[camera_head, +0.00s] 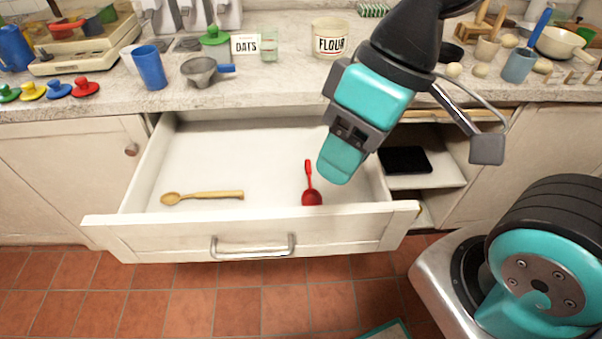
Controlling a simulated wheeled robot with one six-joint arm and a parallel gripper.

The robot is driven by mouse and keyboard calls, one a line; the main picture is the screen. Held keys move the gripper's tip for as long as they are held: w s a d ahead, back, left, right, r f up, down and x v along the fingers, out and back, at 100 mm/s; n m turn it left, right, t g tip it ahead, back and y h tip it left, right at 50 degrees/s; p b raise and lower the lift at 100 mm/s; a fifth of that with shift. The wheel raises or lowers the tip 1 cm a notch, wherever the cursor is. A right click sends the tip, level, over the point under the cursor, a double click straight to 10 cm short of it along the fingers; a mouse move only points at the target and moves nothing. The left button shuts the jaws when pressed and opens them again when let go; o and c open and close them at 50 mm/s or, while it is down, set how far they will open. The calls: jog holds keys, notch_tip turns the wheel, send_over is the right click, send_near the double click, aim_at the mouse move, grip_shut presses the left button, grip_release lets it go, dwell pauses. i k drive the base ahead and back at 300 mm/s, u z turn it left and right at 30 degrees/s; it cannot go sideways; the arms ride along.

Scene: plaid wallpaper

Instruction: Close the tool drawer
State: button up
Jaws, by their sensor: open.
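The tool drawer (145,236) is pulled out from under the counter, with a grey bar handle (252,247) on its white front. One finger is over the drawer near the red utensil; the other is to the right, past the drawer's side. The gripper hides part of the drawer's right back.
The counter (290,91) above holds a flour canister (329,38), an oats label (244,44), a blue cup (149,67) and a grey funnel (201,71). An open shelf with a black item (404,160) is right of the drawer. Tiled floor in front is mostly clear.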

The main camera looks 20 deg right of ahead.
aim_at(262, 152)
jog(key=z, duration=2.1)
jog(key=k, duration=1.3)
jog(key=u, duration=2.05)
